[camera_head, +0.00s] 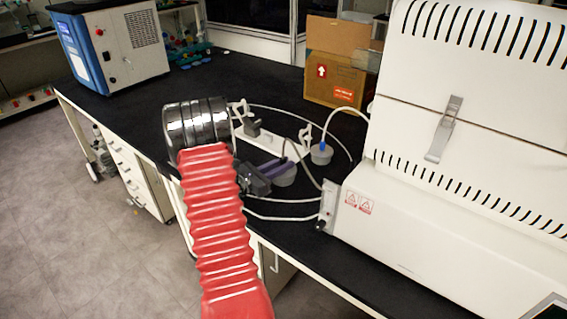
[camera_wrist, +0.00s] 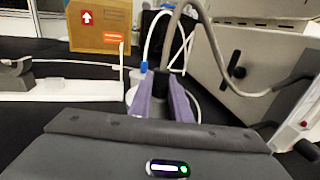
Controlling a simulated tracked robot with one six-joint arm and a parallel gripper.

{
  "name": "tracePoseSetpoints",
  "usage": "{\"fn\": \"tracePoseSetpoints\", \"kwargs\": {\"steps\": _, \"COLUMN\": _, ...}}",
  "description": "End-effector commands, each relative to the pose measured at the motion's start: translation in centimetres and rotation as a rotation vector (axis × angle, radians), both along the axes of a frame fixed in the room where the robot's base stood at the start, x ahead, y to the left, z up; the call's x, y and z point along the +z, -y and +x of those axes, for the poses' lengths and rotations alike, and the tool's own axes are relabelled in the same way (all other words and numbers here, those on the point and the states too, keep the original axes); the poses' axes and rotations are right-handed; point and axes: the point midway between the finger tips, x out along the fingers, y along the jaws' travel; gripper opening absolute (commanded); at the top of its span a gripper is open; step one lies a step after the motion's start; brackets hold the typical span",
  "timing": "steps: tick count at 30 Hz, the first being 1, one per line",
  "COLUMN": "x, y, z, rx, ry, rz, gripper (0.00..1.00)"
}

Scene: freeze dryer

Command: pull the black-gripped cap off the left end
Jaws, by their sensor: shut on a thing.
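My gripper (camera_head: 268,170) has purple fingers, which also show in the wrist view (camera_wrist: 165,100). They are shut at a grey round cap (camera_head: 285,176) with a hose rising from it, above the black bench. What lies between the fingers is mostly hidden in the wrist view. A white bar-shaped holder (camera_head: 275,138) lies behind my gripper. A small black grip (camera_head: 252,128) sits near its left end and also shows in the wrist view (camera_wrist: 14,76), clear of my fingers. A second grey cap with a blue fitting (camera_head: 320,154) stands right of my gripper.
The large white machine (camera_head: 440,220) fills the right side. Pale hoses (camera_head: 280,201) loop between it and my gripper. A cardboard box (camera_head: 335,68) stands behind. A blue-and-white unit (camera_head: 110,45) is at back left. Black bench top (camera_head: 130,95) is free at left.

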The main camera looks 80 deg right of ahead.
Motion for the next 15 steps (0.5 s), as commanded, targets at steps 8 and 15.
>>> {"fn": "tracePoseSetpoints", "kwargs": {"steps": 8, "x": -0.7, "y": 0.0, "z": 0.1, "rx": 0.002, "ry": -0.001, "rz": 0.000, "gripper": 0.00}}
{"fn": "tracePoseSetpoints", "kwargs": {"steps": 15, "x": -2.3, "y": 0.0, "z": 0.1, "rx": 0.002, "ry": -0.001, "rz": 0.000, "gripper": 0.00}}
